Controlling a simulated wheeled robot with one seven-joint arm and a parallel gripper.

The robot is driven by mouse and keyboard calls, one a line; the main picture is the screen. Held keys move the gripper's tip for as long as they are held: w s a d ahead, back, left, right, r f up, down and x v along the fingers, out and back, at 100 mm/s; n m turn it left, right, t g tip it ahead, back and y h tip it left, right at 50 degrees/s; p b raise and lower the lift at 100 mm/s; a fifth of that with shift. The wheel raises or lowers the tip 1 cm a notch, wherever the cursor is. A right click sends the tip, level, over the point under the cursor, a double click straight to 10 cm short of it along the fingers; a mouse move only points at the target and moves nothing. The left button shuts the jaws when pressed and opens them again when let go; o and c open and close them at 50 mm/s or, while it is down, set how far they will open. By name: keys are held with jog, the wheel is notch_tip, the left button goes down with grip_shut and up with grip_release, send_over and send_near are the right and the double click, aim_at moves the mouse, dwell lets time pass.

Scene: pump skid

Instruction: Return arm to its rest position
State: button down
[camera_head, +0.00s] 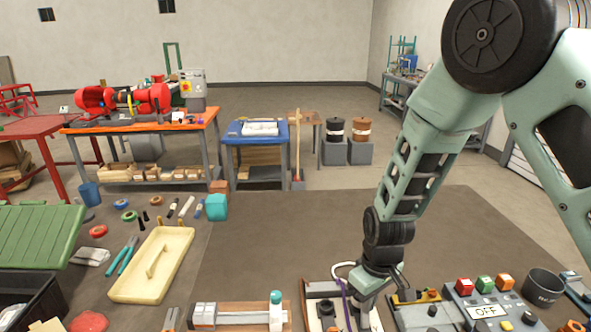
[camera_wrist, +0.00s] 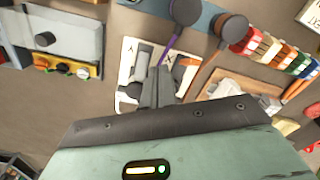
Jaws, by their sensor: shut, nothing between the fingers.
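My arm reaches down from the upper right of the head view. My gripper (camera_head: 362,300) is low in that view, over a white board with dark parts on the bench. In the wrist view my gripper (camera_wrist: 160,75) has its dark fingers together with nothing between them. The white board (camera_wrist: 126,72) lies beyond the fingers and carries an X mark and grey parts. The fingers cover part of it, and I cannot tell whether they touch it.
A control box with an OFF label (camera_head: 486,311) and a dark cup (camera_head: 543,285) stand right of my gripper. A clamp-like fixture (camera_head: 240,315) and a cream tray (camera_head: 155,264) lie left. The brown bench top (camera_head: 290,235) behind is clear.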

jog(key=s+a+r+y+b, duration=0.1)
jog(key=s+a+r, duration=0.2)
jog(key=s+r, duration=0.3)
jog(key=s+a+r+b, duration=0.1)
jog(key=s+a+r, duration=0.2)
jog(key=s+r, duration=0.2)
jog(key=s+d+r+n+b, duration=0.1)
jog(key=s+r, duration=0.4)
jog(key=s, duration=0.6)
jog(key=shift+d+n+h, duration=0.35)
jog(key=shift+n+h, duration=0.05)
